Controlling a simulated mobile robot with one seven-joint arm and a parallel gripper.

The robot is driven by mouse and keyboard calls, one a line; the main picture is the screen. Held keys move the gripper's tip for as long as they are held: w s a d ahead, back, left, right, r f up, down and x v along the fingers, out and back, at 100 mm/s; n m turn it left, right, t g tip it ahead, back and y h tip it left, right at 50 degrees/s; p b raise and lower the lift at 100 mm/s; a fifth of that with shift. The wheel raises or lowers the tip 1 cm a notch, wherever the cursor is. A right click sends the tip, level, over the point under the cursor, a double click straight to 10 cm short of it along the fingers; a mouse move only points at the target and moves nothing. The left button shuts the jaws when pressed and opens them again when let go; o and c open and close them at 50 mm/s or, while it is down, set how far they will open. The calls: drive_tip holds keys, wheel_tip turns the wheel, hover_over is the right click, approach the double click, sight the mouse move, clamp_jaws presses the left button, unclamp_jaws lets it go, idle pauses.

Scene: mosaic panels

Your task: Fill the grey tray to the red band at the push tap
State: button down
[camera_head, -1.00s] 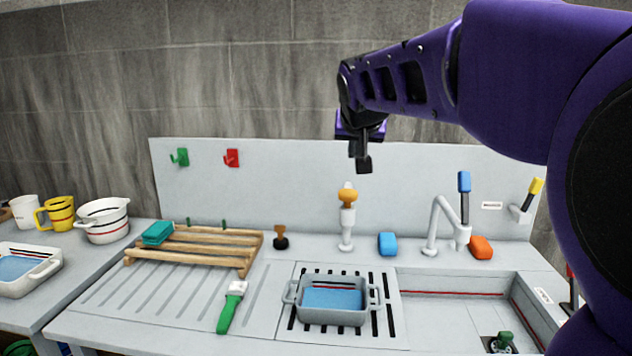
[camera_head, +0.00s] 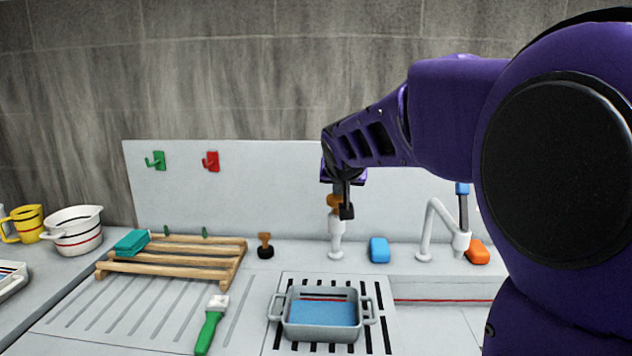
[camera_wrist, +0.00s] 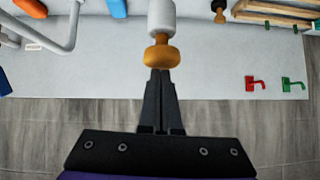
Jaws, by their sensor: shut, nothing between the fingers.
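The grey tray (camera_head: 290,327) stands level on the slotted drain grate under the push tap. Blue water (camera_head: 322,313) lies in it, and a thin dark-reddish line shows on its inner far wall above the water. The white push tap (camera_head: 336,240) has an orange knob (camera_head: 334,201) on top, partly hidden by my gripper in the head view. My gripper (camera_head: 347,212) is shut and empty at the knob. In the wrist view its fingertips (camera_wrist: 160,74) are right at the edge of the orange knob (camera_wrist: 162,54); I cannot tell if they touch.
A blue block (camera_head: 379,250), a white swivel faucet (camera_head: 428,235) and an orange block (camera_head: 478,252) stand to the right. A wooden rack (camera_head: 185,262) with a teal sponge (camera_head: 132,242), a dark stopper (camera_head: 265,246) and a green-handled brush (camera_head: 210,328) are left.

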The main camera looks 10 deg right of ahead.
drive_tip(key=shift+s+r, duration=0.1)
drive_tip(key=shift+f+b, duration=1)
drive_tip(key=shift+b, duration=0.3)
